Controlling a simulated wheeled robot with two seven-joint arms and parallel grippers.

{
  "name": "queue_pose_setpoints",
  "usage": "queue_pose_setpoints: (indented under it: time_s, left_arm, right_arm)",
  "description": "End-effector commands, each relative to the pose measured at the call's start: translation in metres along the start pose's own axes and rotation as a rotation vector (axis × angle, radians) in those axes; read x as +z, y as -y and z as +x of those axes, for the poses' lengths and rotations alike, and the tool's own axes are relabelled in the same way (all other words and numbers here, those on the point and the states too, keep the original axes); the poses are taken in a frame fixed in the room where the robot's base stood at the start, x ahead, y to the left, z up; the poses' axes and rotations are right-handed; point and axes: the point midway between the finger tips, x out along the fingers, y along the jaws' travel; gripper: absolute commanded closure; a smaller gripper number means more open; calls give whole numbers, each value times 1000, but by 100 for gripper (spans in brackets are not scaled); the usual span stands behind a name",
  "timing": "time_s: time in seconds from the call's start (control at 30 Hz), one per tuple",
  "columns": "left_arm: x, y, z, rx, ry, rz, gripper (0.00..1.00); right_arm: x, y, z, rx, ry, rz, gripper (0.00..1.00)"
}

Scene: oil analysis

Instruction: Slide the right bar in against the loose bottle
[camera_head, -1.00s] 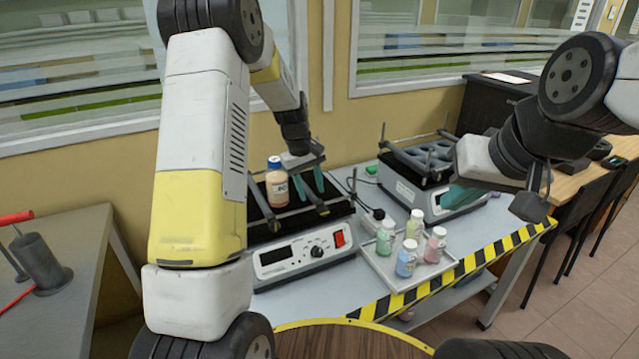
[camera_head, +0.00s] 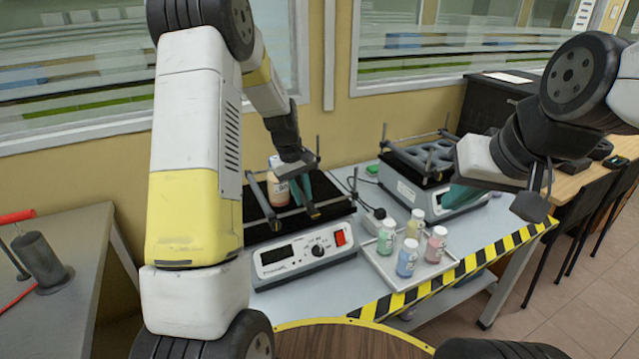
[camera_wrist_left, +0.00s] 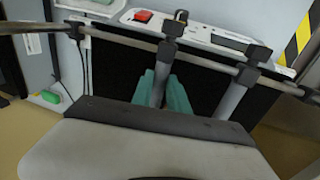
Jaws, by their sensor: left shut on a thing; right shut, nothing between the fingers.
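The loose bottle (camera_head: 279,189), with orange contents and a white label, stands upright on the black top of the near shaker (camera_head: 300,252), between its two bars. The left bar (camera_head: 263,203) lies just left of the bottle. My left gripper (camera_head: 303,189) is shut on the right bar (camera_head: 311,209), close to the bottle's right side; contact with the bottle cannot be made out. In the left wrist view, the teal fingers sit on either side of the right bar (camera_wrist_left: 161,72), and the left bar (camera_wrist_left: 236,92) is apart from them. My right gripper (camera_head: 460,196) is shut and empty near the far shaker.
A tray (camera_head: 391,276) with several colored bottles stands right of the near shaker. A second shaker (camera_head: 428,188) with a holed rack is behind it. A power adapter (camera_head: 378,221) and cables lie between them. Striped tape (camera_head: 470,264) marks the table's front edge.

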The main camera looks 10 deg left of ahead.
Motion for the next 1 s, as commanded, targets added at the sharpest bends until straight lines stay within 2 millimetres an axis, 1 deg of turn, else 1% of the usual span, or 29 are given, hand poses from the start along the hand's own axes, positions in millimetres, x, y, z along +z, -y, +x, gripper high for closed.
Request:
queue_pose_setpoints:
  time_s: [0.03,0.13,0.43,0.47,0.53,0.57,0.87,0.97,1.0]
  left_arm:
    - [0,10,-2,0,0,-5,100]
    - [0,19,-4,1,-1,-2,100]
    - [0,20,-4,0,-1,0,100]
    - [0,20,-4,0,-1,0,74]
    - [0,20,-4,0,-1,0,61]
    - [0,20,-4,0,-1,0,59]
    - [0,20,-5,1,-1,0,59]
    - [0,20,-13,1,-2,0,59]
    - [-1,20,-18,2,-3,1,59]
  right_arm:
    - [0,0,0,0,0,0,100]
    - [0,0,0,0,0,0,100]
    - [0,0,0,0,0,0,100]
    - [0,0,0,0,0,0,100]
    - [0,0,0,0,0,0,100]
    - [0,0,0,0,0,0,100]
    - [0,0,0,0,0,0,100]
    - [0,0,0,0,0,0,100]
    - [0,0,0,0,0,0,100]
